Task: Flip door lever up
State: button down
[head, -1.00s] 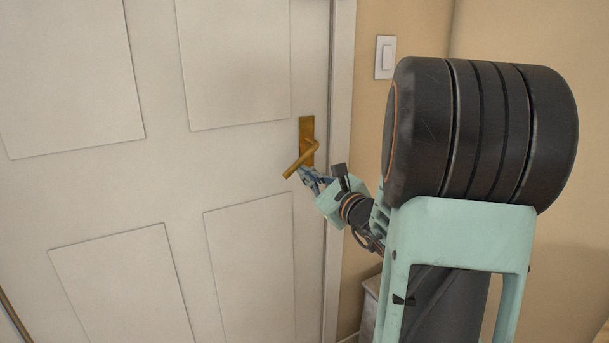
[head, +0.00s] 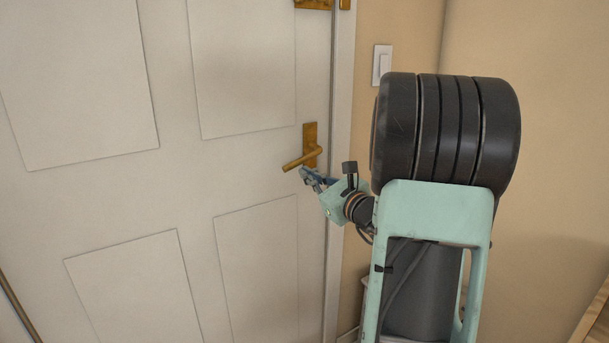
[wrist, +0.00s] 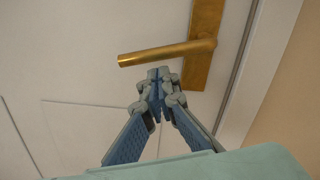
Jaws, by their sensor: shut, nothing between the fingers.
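The brass door lever (head: 301,160) sits on a tall brass plate (head: 310,133) near the right edge of the white door. Its handle points left and slopes slightly down at its free end. In the wrist view the lever (wrist: 160,52) crosses above the fingertips. My gripper (head: 305,175) is just below the lever, in front of the door. In the wrist view my gripper (wrist: 158,74) is shut, with its fingertips together and nothing between them. The tips are close under the middle of the handle; I cannot tell whether they touch it.
The white panelled door (head: 165,190) looks closed against its frame (head: 340,100). Another brass fitting (head: 312,3) is above the lever, at the top edge. A light switch (head: 382,65) is on the beige wall to the right. A wooden edge (head: 597,318) shows at lower right.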

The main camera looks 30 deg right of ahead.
jog(key=r+m+p, duration=0.1)
jog(key=a+r+m+p, duration=0.1)
jog(key=m, duration=0.1)
jog(key=shift+a+r, duration=0.1)
jog(key=shift+r, duration=0.25)
dwell(0.7)
